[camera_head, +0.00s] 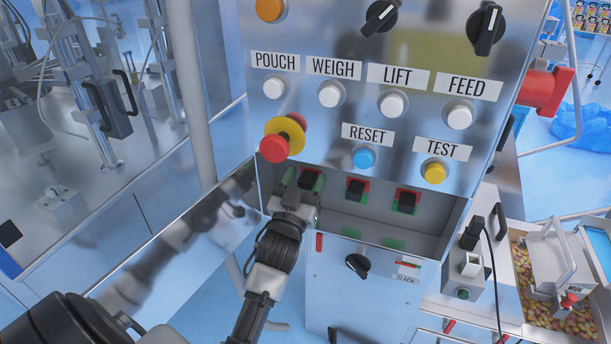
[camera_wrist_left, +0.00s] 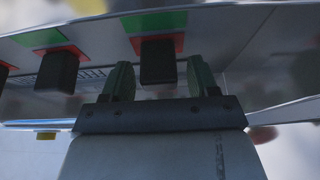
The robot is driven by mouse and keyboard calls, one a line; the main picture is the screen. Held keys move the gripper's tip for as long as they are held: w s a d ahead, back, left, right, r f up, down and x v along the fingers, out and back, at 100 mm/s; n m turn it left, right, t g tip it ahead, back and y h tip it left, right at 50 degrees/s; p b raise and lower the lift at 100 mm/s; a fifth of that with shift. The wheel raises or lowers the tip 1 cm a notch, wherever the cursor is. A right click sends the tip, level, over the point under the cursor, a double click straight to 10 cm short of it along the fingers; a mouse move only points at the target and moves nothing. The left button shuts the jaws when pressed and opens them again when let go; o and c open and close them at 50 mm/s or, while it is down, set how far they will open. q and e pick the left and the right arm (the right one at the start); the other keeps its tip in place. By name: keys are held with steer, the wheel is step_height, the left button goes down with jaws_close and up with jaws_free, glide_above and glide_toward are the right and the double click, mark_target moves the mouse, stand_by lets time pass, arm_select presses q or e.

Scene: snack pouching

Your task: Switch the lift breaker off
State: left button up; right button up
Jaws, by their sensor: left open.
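Black breaker levers with red and green plates sit in an open recess (camera_head: 440,222) low in the control panel. In the head view I see a left lever (camera_head: 310,179), a middle lever (camera_head: 355,188) and a right lever (camera_head: 406,202). I cannot read labels telling which is the lift breaker. My left gripper (camera_head: 303,188) is open at the left lever. In the left wrist view its two green fingers (camera_wrist_left: 160,84) stand on either side of that lever (camera_wrist_left: 158,60), with a gap visible on each side. Another lever (camera_wrist_left: 58,70) is beside it. My right gripper is not in view.
Above the recess are a red emergency button (camera_head: 274,148), a blue reset button (camera_head: 363,158) and a yellow test button (camera_head: 435,172). A black rotary knob (camera_head: 358,265) is below it. The recess walls are close around my gripper. A food-filled bin (camera_head: 570,322) stands at right.

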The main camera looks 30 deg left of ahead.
arm_select(q)
steer(key=shift+w, duration=0.1)
jaws_close()
step_height(320, 180, down, 4)
steer(key=b, duration=0.3)
steer(key=shift+f, duration=0.15)
steer(key=shift+c, duration=2.3)
jaws_free()
steer(key=o, duration=0.5)
steer(key=shift+c, duration=0.2)
steer(key=b+v, duration=0.2)
steer(key=v, duration=0.8)
steer(key=shift+s+b, duration=0.3)
steer(key=shift+s, duration=0.1)
